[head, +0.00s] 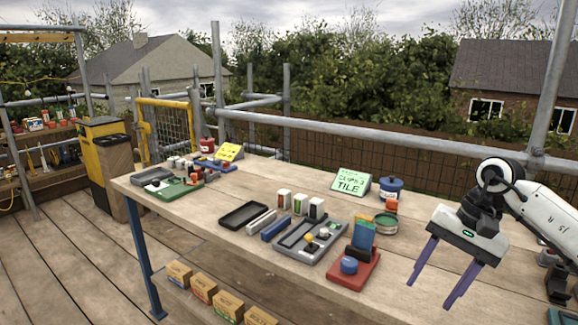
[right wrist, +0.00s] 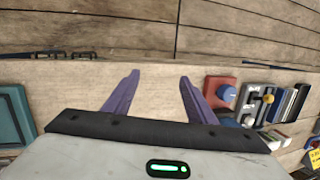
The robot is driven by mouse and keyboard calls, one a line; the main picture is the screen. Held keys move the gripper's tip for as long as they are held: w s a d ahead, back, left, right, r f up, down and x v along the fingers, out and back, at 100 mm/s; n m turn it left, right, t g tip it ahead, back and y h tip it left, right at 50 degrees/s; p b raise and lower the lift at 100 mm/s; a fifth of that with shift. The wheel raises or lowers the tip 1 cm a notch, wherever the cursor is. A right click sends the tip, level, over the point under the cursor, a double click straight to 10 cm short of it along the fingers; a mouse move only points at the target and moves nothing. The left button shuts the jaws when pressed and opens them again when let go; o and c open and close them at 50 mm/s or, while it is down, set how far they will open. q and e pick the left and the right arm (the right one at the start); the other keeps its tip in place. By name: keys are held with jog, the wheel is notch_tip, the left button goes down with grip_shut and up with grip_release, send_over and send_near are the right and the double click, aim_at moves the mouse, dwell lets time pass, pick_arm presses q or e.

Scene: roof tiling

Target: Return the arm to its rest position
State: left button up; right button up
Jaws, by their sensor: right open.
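My right gripper (head: 443,274) is above the right part of the wooden table (head: 215,205) in the head view. Its two purple fingers are spread apart and point down, with nothing between them. In the right wrist view the open fingers (right wrist: 151,95) show over bare table planks. My right arm comes in from the right edge of the head view. My left gripper is not in view.
A red tray (head: 350,277) with a blue knob stands left of my right gripper. Beside it is a grey tray (head: 318,250) with small parts. A green sign (head: 350,184) and a blue pot (head: 391,187) stand behind. Scaffold rails (head: 400,142) run along the back.

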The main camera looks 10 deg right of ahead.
jog(key=s+a+f+m+t+y, duration=0.1)
jog(key=s+a+m+t+y, duration=0.1)
jog(key=a+m+y, duration=0.95)
jog(key=s+a+f+m+t+y, duration=0.25)
jog(key=a+m, duration=0.35)
jog(key=a, duration=1.2)
jog(key=s+d+f+m+t+h, duration=0.1)
jog(key=d+f+m+t+h, duration=0.3)
jog(key=m, duration=0.7)
jog(key=s+d+f+m+t+h, duration=0.2)
jog(key=f+m+h, duration=0.3)
jog(key=m, duration=0.6)
jog(key=s+d+f+m+t+h, duration=0.1)
jog(key=d+f+m+t+h, duration=0.4)
jog(key=m, duration=0.6)
jog(key=s+d+f+m+g, duration=0.1)
jog(key=s+f+m+g, duration=0.6)
jog(key=s+f+m, duration=0.3)
jog(key=s+f, duration=0.3)
jog(key=s, duration=0.1)
jog(key=shift+s+d+f+h, duration=0.15)
jog(key=shift+d+h, duration=0.05)
jog(key=shift+h, duration=0.2)
